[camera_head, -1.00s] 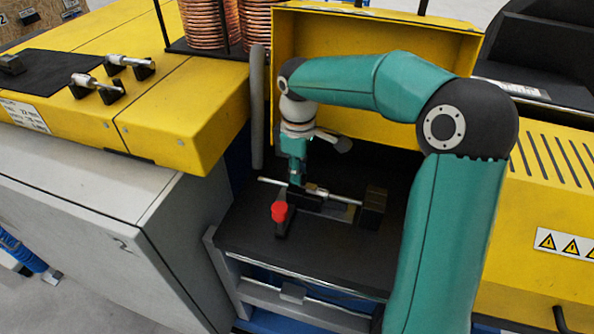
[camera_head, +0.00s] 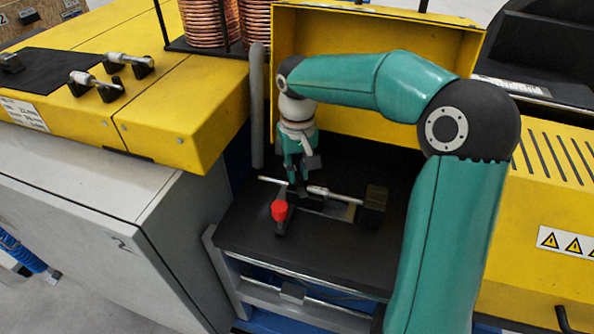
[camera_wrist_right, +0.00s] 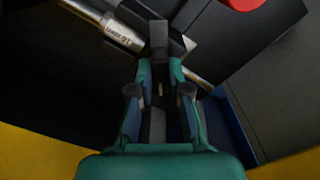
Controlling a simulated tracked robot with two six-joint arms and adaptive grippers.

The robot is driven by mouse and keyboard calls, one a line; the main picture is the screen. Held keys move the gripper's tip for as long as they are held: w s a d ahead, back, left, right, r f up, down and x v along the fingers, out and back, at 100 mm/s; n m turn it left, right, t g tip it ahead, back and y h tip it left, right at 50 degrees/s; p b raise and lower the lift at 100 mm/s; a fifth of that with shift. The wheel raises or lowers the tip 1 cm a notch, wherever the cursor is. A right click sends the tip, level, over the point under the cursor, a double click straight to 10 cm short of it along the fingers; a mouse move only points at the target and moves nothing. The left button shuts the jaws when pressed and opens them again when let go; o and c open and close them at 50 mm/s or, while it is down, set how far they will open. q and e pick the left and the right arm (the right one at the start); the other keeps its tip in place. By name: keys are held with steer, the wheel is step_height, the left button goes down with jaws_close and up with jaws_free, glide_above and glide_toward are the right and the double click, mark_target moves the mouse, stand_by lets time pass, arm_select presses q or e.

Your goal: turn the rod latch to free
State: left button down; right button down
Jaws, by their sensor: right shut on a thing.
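A thin silver rod (camera_head: 342,196) lies across a dark fixture on the black bench, with a black block (camera_head: 375,203) at its right end. It also shows in the right wrist view (camera_wrist_right: 123,34), with lettering on its sleeve. My right gripper (camera_head: 303,190) points down at the rod's left-middle part. In the right wrist view, the right gripper (camera_wrist_right: 159,62) is shut on a small dark upright piece (camera_wrist_right: 159,34), which seems to be the rod latch. The fingers hide much of it, so its angle is hard to tell. My left gripper is not in view.
A red knob (camera_head: 279,210) on a black base stands close in front of the rod. A yellow housing (camera_head: 400,40) rises behind, and a grey vertical bar (camera_head: 257,105) stands at left. The front of the black bench (camera_head: 320,255) is clear.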

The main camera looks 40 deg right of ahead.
steer(key=m, duration=0.3)
steer(key=shift+m, duration=0.4)
steer(key=shift+a+m, duration=0.1)
steer(key=shift+m, duration=1.7)
steer(key=c, duration=1.1)
jaws_free()
